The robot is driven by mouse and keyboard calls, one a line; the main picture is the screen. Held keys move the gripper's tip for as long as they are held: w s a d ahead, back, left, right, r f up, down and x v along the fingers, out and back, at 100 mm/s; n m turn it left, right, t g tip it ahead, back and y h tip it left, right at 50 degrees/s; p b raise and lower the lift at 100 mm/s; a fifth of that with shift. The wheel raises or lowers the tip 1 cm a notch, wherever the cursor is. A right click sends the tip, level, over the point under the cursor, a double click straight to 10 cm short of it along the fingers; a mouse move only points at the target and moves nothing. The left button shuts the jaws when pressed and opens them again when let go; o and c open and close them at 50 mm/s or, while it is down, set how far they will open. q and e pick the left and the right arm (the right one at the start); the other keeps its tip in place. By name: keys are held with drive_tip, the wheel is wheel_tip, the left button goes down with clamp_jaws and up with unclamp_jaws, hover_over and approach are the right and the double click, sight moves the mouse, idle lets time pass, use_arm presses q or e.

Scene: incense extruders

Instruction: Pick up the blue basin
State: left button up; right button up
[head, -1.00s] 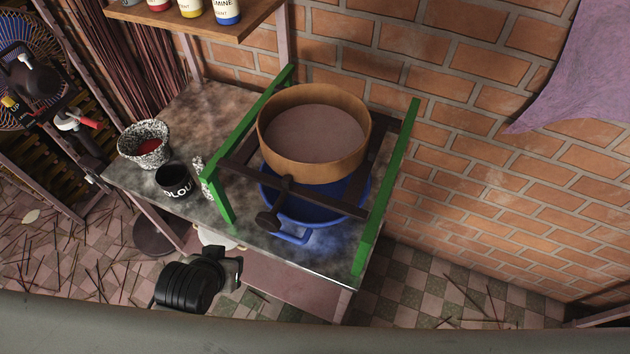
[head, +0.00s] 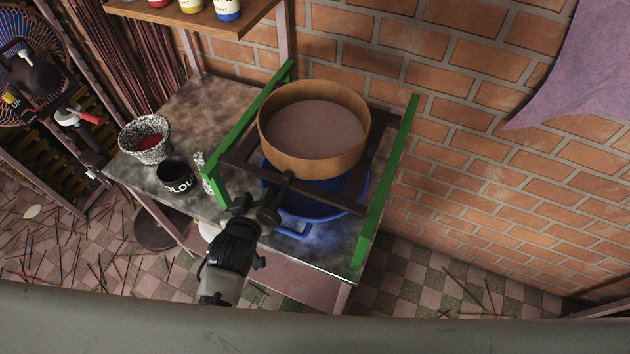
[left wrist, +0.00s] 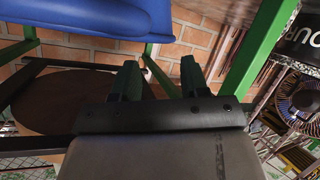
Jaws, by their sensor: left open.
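The blue basin (head: 300,226) sits on the table under the round wooden sieve (head: 315,150), which rests on dark bars between two green frame rails. The sieve and bars hide much of the basin; its near rim and a blue handle show. My left gripper (head: 241,203) is open and empty at the table's front edge, left of the basin's handle and near the left green post. In the left wrist view, the basin (left wrist: 85,17) shows at the upper left, apart from the open fingers (left wrist: 160,78). My right gripper is not in view.
The green rails (head: 385,195) stand on both sides of the basin. A black cup (head: 174,178) and a speckled pot (head: 145,140) stand at the left of the table. A brick wall is behind.

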sight(266, 183)
use_arm(q)
drive_tip(key=shift+f+p+x, duration=0.15)
drive_tip(key=shift+p+x, duration=0.2)
drive_tip(key=shift+x, duration=1.5)
drive_tip(key=shift+f+p+x, duration=0.15)
drive_tip(key=shift+p+x, duration=0.2)
drive_tip(key=shift+x, duration=1.5)
drive_tip(key=shift+s, duration=0.15)
drive_tip(key=shift+c, duration=0.2)
